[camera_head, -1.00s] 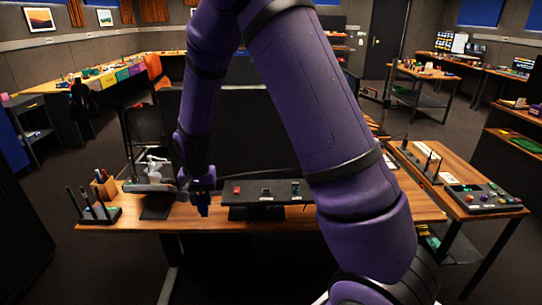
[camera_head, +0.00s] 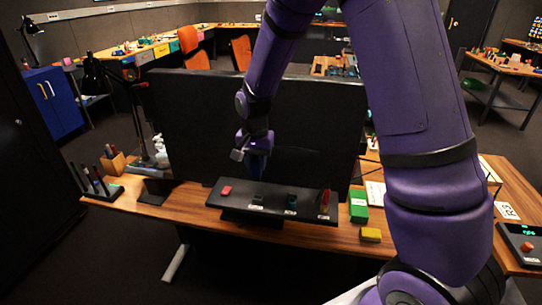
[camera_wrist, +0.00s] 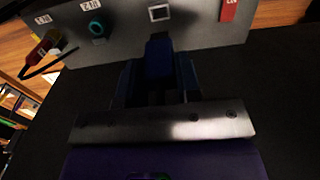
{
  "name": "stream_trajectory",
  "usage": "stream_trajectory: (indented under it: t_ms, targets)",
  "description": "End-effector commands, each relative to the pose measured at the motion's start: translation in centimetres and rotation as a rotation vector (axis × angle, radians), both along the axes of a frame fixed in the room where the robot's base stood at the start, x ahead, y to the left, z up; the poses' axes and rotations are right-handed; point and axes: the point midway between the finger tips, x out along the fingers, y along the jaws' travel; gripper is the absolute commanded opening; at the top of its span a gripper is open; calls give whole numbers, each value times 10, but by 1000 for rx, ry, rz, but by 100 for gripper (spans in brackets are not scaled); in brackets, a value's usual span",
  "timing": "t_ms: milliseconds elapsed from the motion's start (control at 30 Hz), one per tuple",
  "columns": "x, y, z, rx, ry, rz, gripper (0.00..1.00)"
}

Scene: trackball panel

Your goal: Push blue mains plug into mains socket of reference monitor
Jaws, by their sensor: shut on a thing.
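The connector panel (camera_head: 272,208) lies on the desk in front of the large black monitor (camera_head: 310,110). It has a dark, light-rimmed mains socket (camera_head: 258,198), which in the wrist view (camera_wrist: 159,12) appears as a white-framed square. My gripper (camera_head: 256,155) is shut on the blue mains plug (camera_wrist: 158,58). The plug points towards the panel, roughly in line with the socket in the wrist view and apart from it. In the head view the plug is hard to make out against the dark monitor.
On the panel are a red part (camera_head: 226,190), a teal ring connector (camera_head: 291,201) and a red-yellow plug (camera_head: 325,200), which has a black cable in the wrist view (camera_wrist: 40,50). A green box (camera_head: 359,205) and a yellow block (camera_head: 371,235) lie right. A lamp and pen holder stand left.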

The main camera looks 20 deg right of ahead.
Motion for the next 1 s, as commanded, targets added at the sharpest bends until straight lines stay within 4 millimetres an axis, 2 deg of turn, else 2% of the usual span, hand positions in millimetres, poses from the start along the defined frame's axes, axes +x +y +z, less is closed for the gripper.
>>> stream_trajectory:
  t_ms: [433,1000]
  targets:
    - [-1,0,-3,0,1,0,13]
    - [0,0,-47,0,1,-1,13]
